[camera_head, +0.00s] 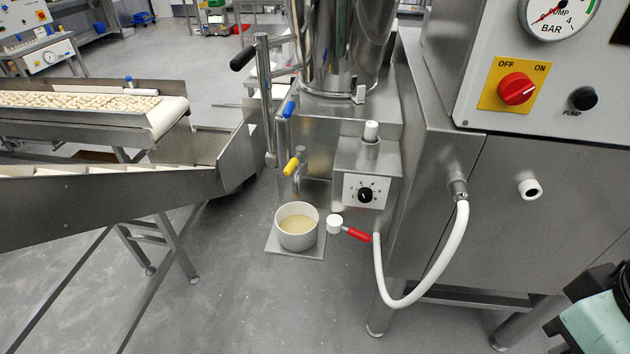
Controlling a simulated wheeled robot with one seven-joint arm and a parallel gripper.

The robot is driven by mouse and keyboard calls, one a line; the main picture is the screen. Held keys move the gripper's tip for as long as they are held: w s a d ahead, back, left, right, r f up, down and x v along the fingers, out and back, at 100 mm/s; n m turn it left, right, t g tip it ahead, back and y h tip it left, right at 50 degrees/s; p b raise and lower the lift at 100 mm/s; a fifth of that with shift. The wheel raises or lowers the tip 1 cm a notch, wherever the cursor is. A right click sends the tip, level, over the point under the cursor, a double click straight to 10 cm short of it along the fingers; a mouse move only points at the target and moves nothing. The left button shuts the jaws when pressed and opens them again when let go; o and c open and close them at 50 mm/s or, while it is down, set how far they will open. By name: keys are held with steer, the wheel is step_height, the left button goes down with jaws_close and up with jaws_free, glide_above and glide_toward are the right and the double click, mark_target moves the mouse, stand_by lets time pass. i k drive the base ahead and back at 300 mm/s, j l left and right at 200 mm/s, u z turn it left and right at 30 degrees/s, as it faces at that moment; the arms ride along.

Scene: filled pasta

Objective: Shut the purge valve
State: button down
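No valve carries a readable purge label. A yellow-handled valve (291,167) sits on the front of the steel filling machine, above a small downward spout (297,184). Its handle slants down to the left. A white cup (297,230) with pale yellowish liquid stands under the spout on a small steel plate (283,248). A blue-handled valve (289,109) is higher up. A red-handled valve (357,234) with a white round end is low, near the white hose. My gripper is not visible; a dark and mint part at the lower right seems to be my arm.
A white hose (417,290) loops down in front of the cabinet (490,230). A red rotary switch (516,89) reads between OFF and ON labels, below a pressure gauge (556,12). A conveyor with pasta (80,101) stands left. The front floor is clear.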

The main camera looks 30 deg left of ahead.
mark_target(301, 158)
steer(key=u, duration=1.25)
